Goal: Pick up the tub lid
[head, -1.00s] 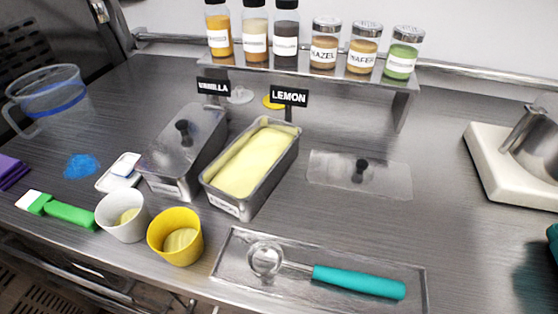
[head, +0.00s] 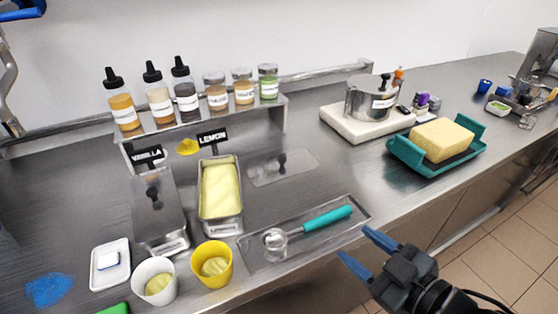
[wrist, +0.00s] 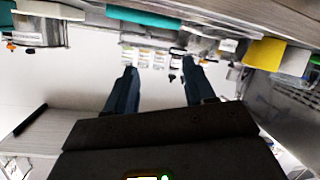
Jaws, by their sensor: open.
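The tub lid (head: 297,164) is a flat grey metal plate with a black knob. It lies on the counter to the right of the open lemon tub (head: 239,222), which holds pale yellow ice cream. The vanilla tub (head: 140,205), left of it, has a similar knobbed lid on. My gripper (head: 356,243) is open and empty at the counter's front edge, to the right of and nearer than the lid. In the wrist view its blue fingers (wrist: 159,66) are spread with nothing between them; I cannot make out the lid there.
A tray (head: 256,258) with a teal-handled scoop (head: 325,219) lies between my gripper and the lid. A bottle shelf (head: 205,117) stands behind the tubs. A yellow cup (head: 225,274) and white cup (head: 160,295) stand in front. A teal tray (head: 405,152) holds a yellow block at right.

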